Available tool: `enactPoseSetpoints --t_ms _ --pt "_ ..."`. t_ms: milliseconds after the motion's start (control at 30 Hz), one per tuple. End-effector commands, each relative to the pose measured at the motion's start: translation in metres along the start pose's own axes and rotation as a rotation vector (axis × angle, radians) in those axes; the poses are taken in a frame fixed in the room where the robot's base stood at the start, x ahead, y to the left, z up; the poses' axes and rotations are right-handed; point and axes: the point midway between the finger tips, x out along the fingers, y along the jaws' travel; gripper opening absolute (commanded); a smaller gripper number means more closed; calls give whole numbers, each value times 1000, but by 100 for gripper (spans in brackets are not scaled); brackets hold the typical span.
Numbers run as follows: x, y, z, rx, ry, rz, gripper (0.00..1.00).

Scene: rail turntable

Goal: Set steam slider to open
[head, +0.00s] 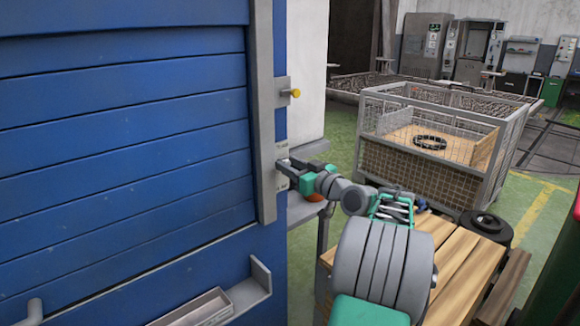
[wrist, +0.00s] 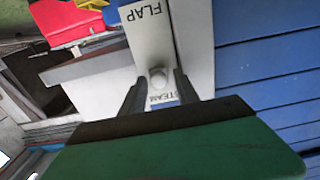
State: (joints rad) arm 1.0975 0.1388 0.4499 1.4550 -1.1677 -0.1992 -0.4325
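My gripper (wrist: 159,74) is open, with a fingertip on each side of this knob and a visible gap to each. In the head view my gripper (head: 285,166) is at the panel's lower part, where its fingers hide the knob. A yellow knob (head: 295,93) sticks out from a plate (head: 283,86) higher up. The slider's open mark is not readable.
The blue slatted wall (head: 120,130) fills the left, with a grey upright rail (head: 262,110). A grey tray (head: 205,308) is below. A wooden-topped table (head: 455,262) and a wire mesh crate (head: 425,175) stand right. Red and blue items (wrist: 75,22) lie near the panel.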

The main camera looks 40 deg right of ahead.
Motion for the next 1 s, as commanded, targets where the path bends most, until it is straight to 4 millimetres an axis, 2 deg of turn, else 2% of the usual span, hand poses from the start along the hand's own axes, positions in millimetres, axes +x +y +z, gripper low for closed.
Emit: enactPoseSetpoints --t_ms 367,467,700,833,1000 --pt "-4 1 1 1 -1 2 44" --pt "-18 1 1 0 -1 3 44" --pt "-66 1 1 0 -2 3 44" --pt "-77 0 1 1 -1 1 44" --pt "-78 0 1 0 -1 -1 44"
